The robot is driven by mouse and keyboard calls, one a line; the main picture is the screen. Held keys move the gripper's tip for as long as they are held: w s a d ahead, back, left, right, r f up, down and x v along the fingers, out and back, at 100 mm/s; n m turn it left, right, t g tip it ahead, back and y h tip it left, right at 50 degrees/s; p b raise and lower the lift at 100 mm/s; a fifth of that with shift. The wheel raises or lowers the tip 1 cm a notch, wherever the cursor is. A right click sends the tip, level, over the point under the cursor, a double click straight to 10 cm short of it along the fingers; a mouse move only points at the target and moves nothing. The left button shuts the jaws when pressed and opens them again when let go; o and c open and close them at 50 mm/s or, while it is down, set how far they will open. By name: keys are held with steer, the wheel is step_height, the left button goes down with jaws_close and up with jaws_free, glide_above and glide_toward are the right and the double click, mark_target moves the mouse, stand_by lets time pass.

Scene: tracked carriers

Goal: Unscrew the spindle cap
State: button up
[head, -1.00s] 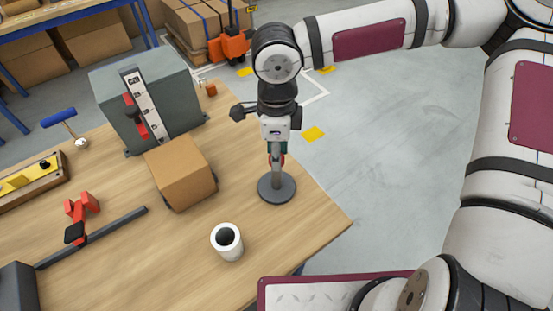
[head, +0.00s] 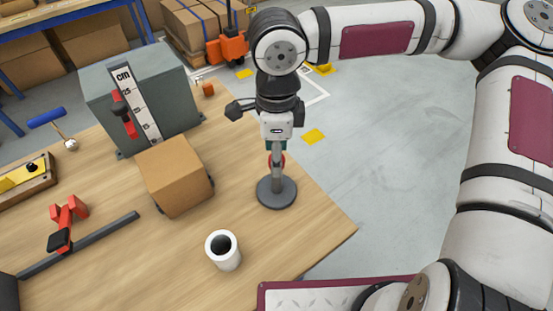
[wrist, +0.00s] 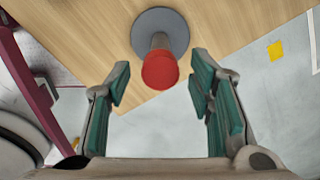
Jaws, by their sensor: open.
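The spindle is a grey post on a round dark base (head: 277,193) near the table's right corner. Its red cap (wrist: 160,70) shows in the wrist view at the top of the post, between and just beyond my open fingertips. My gripper (wrist: 158,82) is open with teal finger pads on both sides, with a gap on each side of the cap. In the head view my gripper (head: 276,146) points down over the post.
A cardboard box (head: 174,178), a grey block with a cm scale (head: 140,100), a white cup (head: 223,251) and a red clamp on a dark bar (head: 98,240) stand left of the spindle. The floor right of the table (head: 380,170) is clear.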

steer(key=shift+d+r+m+p, duration=0.1)
steer(key=shift+m+p, duration=0.25)
steer(key=shift+m, duration=0.85)
steer(key=m+p, duration=0.1)
steer(key=m, duration=0.3)
steer(key=shift+m, duration=0.3)
steer(key=m+p, duration=0.1)
steer(key=m, duration=0.2)
steer(key=m+p, duration=0.1)
steer(key=m, duration=0.3)
steer(key=shift+m+p, duration=0.3)
steer(key=shift+p, duration=0.1)
steer(key=m, duration=0.5)
steer(key=shift+p, duration=0.4)
steer(key=m, duration=0.2)
steer(key=shift+m, duration=0.3)
steer(key=m, duration=0.6)
steer(key=shift+m, duration=0.4)
steer(key=shift+p, duration=0.4)
